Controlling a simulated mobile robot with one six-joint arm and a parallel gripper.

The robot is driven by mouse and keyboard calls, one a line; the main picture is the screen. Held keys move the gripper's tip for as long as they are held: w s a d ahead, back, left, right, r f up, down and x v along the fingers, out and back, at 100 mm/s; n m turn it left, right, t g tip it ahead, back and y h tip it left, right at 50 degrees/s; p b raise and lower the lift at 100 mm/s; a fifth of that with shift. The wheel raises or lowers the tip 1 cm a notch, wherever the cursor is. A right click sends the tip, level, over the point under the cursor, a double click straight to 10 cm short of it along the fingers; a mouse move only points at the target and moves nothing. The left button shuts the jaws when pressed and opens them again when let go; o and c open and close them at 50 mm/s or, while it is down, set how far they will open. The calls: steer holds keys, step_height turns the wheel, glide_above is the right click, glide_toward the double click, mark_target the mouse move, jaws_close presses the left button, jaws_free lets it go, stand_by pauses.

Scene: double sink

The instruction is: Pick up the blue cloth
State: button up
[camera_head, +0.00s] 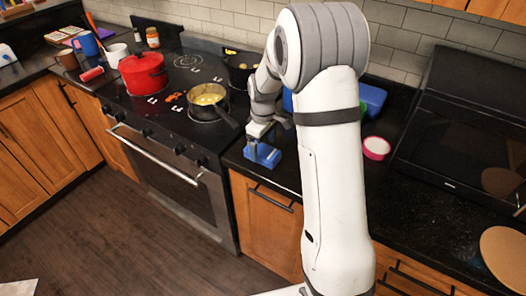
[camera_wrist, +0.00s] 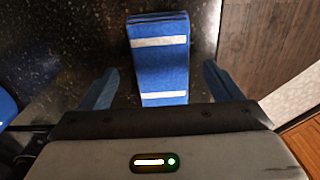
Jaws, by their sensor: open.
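The blue cloth (camera_wrist: 160,68) lies folded on the dark counter, with two pale stripes across it. In the wrist view it sits between the two spread blue fingers of my gripper, with a gap on each side. In the head view the blue cloth (camera_head: 263,156) is near the counter's front edge, right of the stove. My gripper (camera_head: 261,146) is open and empty just above it, pointing down. The cloth's near end is partly hidden behind the gripper body in the wrist view. The exact height between fingertips and cloth is hard to tell.
A pan (camera_head: 207,101) sits on the stove left of my gripper, its handle pointing toward it. A red pot (camera_head: 143,74) stands farther left. A pink round container (camera_head: 376,148) and a blue container (camera_head: 372,98) are to the right, near a black microwave (camera_head: 462,130).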

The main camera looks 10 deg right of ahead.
mark_target(263, 150)
steer(key=shift+f, duration=0.65)
steer(key=shift+c, duration=0.5)
steer(key=c, duration=1)
steer(key=shift+o, duration=0.2)
steer(key=shift+r, duration=0.1)
step_height(263, 150, up, 10)
steer(key=b, duration=0.1)
steer(key=o, duration=0.4)
steer(key=c, duration=0.3)
steer(key=shift+s, duration=0.1)
